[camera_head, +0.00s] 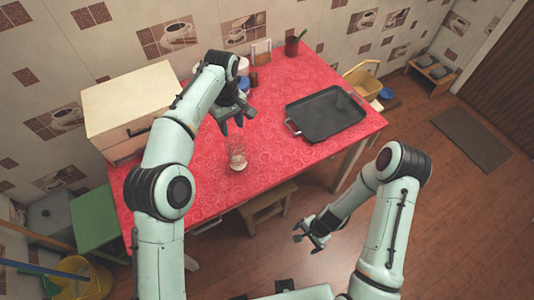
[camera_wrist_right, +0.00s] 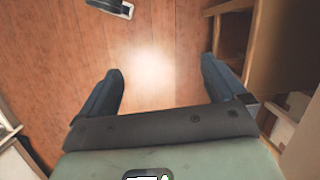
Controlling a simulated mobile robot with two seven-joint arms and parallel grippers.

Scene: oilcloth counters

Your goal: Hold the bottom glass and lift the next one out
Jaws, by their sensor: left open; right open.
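A clear glass (camera_head: 238,157) stands on the red tablecloth near the table's front edge. It looks like a small stack of nested glasses, but I cannot tell how many. My left gripper (camera_head: 232,126) is open above the table, behind and slightly left of the glass, apart from it. My right gripper (camera_head: 302,236) is open and empty in front of the table, low over the floor. In the right wrist view the open right gripper (camera_wrist_right: 162,85) has only wooden floor between its fingers.
A black tray (camera_head: 326,113) lies on the right of the red table (camera_head: 275,150). A cream box (camera_head: 130,100) stands at the back left. A dark cup (camera_head: 292,46) stands at the far edge. A wooden stool (camera_head: 268,203) is under the front edge. The cloth around the glass is clear.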

